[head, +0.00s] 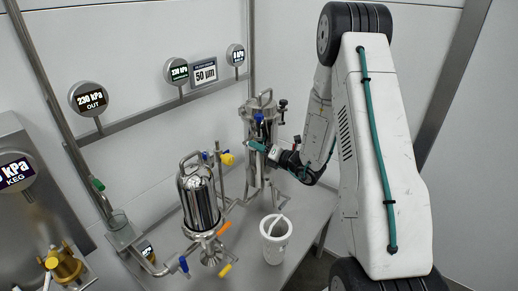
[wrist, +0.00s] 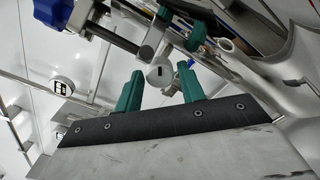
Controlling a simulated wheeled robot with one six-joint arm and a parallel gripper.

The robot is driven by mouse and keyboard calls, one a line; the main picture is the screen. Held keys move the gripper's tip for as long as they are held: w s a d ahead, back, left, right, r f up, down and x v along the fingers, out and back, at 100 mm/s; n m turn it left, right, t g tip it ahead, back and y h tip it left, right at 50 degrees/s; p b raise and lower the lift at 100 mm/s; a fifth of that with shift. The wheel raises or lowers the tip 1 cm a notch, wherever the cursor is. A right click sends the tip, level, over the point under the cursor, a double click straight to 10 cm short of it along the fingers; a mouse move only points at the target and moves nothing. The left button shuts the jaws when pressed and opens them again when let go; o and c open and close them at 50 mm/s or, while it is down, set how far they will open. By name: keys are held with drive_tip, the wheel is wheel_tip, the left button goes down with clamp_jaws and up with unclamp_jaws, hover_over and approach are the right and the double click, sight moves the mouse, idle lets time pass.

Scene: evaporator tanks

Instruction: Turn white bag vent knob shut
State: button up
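In the wrist view a small pale round knob (wrist: 160,75) with a dark slot-like mark shows between my two green fingertips, with small gaps on both sides. I take it for the white vent knob. My gripper (wrist: 162,88) is open around or just short of it; the depth is hard to judge. In the head view my gripper (head: 262,148) is at the upper front of the tall steel bag filter housing (head: 254,176). The white knob cannot be made out there, as my gripper covers that spot.
A blue knob (head: 258,117) and a black clamp knob (head: 283,103) sit close above my gripper. A second steel vessel (head: 199,200) with yellow, blue and orange handles stands to the left. Gauges line the wall.

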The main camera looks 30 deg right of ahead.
drive_tip(key=c, duration=0.7)
drive_tip(key=shift+n, duration=0.4)
drive_tip(key=n, duration=1.1)
drive_tip(key=o, duration=0.7)
drive_tip(key=shift+s, duration=0.1)
